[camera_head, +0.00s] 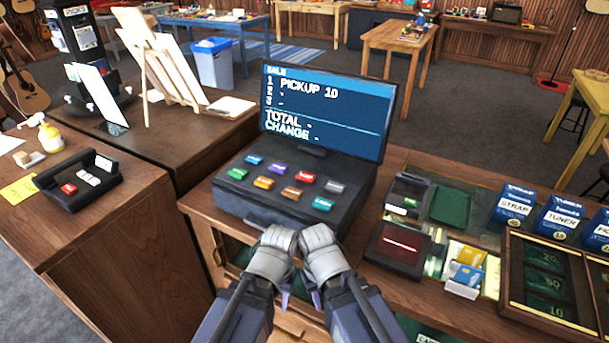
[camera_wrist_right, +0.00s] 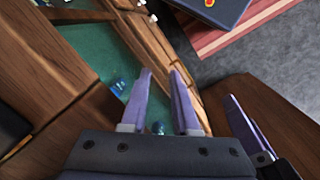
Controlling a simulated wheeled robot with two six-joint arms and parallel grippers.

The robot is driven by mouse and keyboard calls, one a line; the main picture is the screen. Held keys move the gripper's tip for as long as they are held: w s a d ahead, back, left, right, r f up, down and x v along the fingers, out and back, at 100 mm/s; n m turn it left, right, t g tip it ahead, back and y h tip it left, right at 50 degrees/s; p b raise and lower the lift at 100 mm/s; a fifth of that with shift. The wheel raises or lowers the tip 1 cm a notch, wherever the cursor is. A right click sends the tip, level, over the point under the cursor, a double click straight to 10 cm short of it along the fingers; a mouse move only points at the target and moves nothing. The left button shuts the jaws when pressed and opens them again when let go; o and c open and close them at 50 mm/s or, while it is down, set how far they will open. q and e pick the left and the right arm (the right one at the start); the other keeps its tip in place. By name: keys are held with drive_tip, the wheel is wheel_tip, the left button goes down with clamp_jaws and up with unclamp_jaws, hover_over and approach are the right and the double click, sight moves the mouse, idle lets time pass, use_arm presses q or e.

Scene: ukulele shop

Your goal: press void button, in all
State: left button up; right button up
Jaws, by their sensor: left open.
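The cash register (camera_head: 290,215) stands on the wooden counter, with two rows of coloured keys on its sloped top. The rear row has blue (camera_head: 255,160), purple (camera_head: 278,168), red (camera_head: 306,178) and grey (camera_head: 335,186) keys. The front row has green (camera_head: 237,173), orange (camera_head: 263,183), brown (camera_head: 292,193) and teal (camera_head: 323,203) keys. Their labels are too small to read, so I cannot tell which is void. The screen (camera_head: 322,112) reads SALE, PICKUP 10, with TOTAL and CHANGE blank. My left gripper (camera_head: 285,300) is open, in front of the register, off the keys. My right gripper (camera_wrist_right: 160,75) is open and empty beside it.
A card terminal (camera_head: 398,247), a card holder (camera_head: 465,278), blue boxes (camera_head: 513,207) and a wooden cash tray (camera_head: 550,312) are right of the register. A small black device (camera_head: 78,180) and a yellow bottle (camera_head: 50,137) are on the left counter. An easel (camera_head: 160,65) stands behind.

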clamp_jaws()
idle(1.4)
